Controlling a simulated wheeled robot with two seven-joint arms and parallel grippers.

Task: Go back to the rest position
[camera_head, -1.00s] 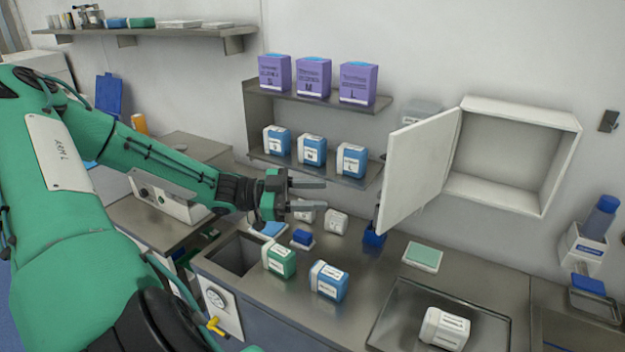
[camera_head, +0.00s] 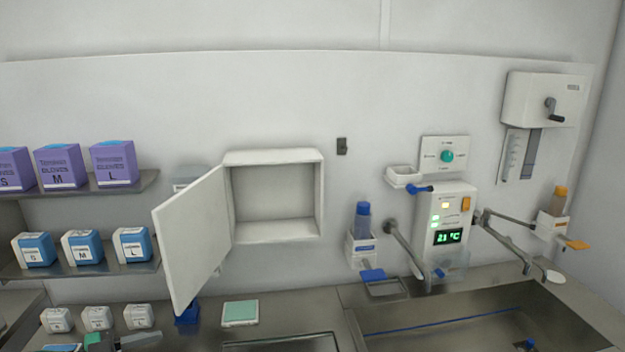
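My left gripper (camera_head: 128,341) shows only in part at the bottom left edge. One grey finger and a bit of green housing are visible, in front of the small white boxes on the counter; the rest is cut off by the frame. Nothing is seen held in it, and its opening cannot be told. My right gripper is not in view.
A white wall cabinet (camera_head: 275,240) stands with its door (camera_head: 192,240) swung open and looks empty. Purple glove boxes (camera_head: 114,163) and blue-white boxes (camera_head: 132,245) fill the left shelves. A sink (camera_head: 470,325) with taps and a panel reading 21 °C (camera_head: 448,237) is at right.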

